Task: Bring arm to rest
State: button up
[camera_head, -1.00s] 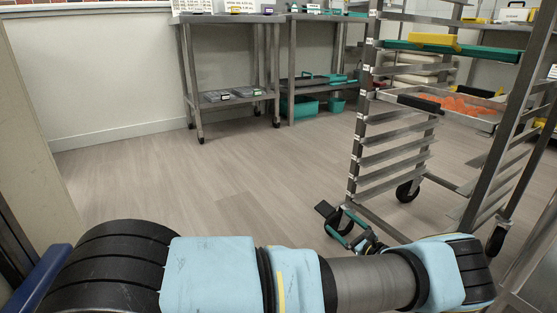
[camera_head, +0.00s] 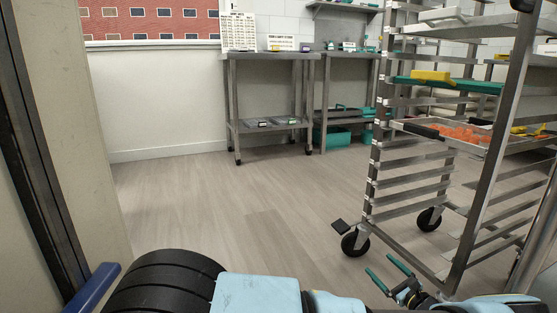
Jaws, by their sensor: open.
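My arm (camera_head: 258,294) lies across the bottom edge of the head view, in light blue and black, and is partly cut off by the frame. My gripper (camera_head: 380,264) shows at the lower right, with two thin green fingers spread apart and nothing between them. It is beside the base of the wheeled rack, close to its front caster in the picture. I cannot tell whether it touches the rack.
A metal rack on casters (camera_head: 414,188) stands at the right, holding a tray of orange pieces (camera_head: 462,132) and a green tray (camera_head: 480,86). Steel tables (camera_head: 270,55) stand at the back wall. A pale wall edge (camera_head: 85,130) is close on the left. The middle floor is clear.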

jog(key=w+a+r+n+g+y+p, duration=0.1)
jog(key=a+r+n+g+y+p, duration=0.1)
jog(key=a+r+n+g, duration=0.75)
jog(key=w+a+r+n+g+y+p, duration=0.1)
jog(key=a+r+n+g+p, duration=0.2)
jog(key=a, duration=1.2)
jog(key=s+a+r+n+g+h+p, duration=0.1)
jog(key=s+a+r+n+h+p, duration=0.15)
jog(key=s+a+r+n, duration=0.45)
jog(key=s+a+r+n+g+h+p, duration=0.1)
jog(key=s+a+r+n+h, duration=0.2)
jog(key=r, duration=0.6)
jog(key=s+a+r+n+g+h+p, duration=0.1)
jog(key=s+a+r+n+h+p, duration=0.1)
jog(key=s+a+r+n+h, duration=0.4)
notch_tip(320, 180, up, 41)
jog(key=s+d+m+y+p, duration=0.1)
jog(key=y+p, duration=0.1)
jog(key=p, duration=3.6)
jog(key=shift+d+f+m, duration=0.15)
jog(key=shift+f+m, duration=0.05)
jog(key=shift+m, duration=0.15)
jog(key=shift+s, duration=0.1)
